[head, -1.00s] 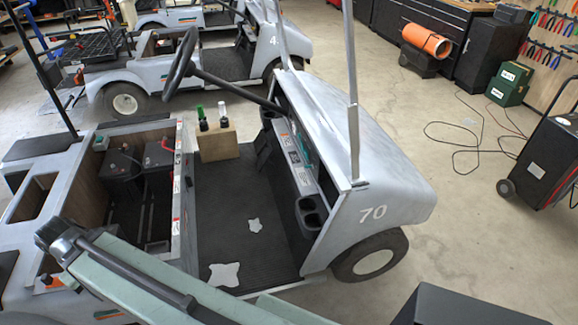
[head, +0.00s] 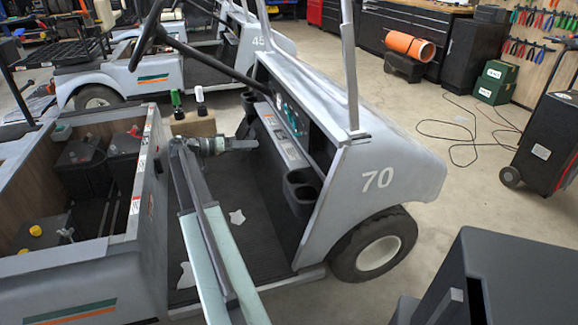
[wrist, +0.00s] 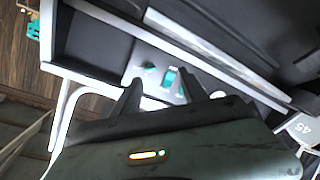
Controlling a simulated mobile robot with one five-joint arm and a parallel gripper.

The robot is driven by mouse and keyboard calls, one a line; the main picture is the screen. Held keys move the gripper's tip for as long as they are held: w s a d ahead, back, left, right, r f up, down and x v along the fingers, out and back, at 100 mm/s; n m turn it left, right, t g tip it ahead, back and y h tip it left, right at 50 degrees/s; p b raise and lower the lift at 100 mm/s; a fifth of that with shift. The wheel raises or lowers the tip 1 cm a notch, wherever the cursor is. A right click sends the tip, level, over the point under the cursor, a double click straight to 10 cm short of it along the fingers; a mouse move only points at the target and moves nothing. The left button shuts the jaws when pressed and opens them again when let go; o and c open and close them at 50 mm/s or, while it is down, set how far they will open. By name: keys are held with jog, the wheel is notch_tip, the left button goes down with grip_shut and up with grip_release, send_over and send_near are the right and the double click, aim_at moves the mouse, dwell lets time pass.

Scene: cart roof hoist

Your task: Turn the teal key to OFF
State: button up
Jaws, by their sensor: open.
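A small teal piece (wrist: 170,76), which looks like the key, stands on a pale panel (wrist: 137,68) in the wrist view. It appears beyond and between my fingertips, with no contact visible. Its OFF marking is too small to read. My gripper (wrist: 160,86) is open and empty, its two dark fingers spread. In the head view my gripper (head: 255,143) is over the cart's floor, pointing right at the dashboard (head: 283,140) of cart 70. Teal shapes (head: 291,117) show on that dashboard, but I cannot tell the key there.
The steering column (head: 210,68) slants above my gripper, and a grey roof post (head: 351,75) rises at the cowl. The cup holders (head: 302,190) are to the right. An open battery bay (head: 95,165) is at the left.

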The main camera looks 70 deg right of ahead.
aim_at(293, 135)
jog(key=s+d+m+g, duration=0.1)
jog(key=s+d, duration=0.3)
jog(key=s+d+m+g+b, duration=0.1)
jog(key=s+d, duration=0.2)
jog(key=s, duration=0.1)
jog(key=s+d+m+g+b, duration=0.1)
jog(key=s+d, duration=0.3)
jog(key=shift+s+d+r, duration=0.15)
jog(key=shift+d+r, duration=0.05)
jog(key=shift+d, duration=0.1)
grip_shut()
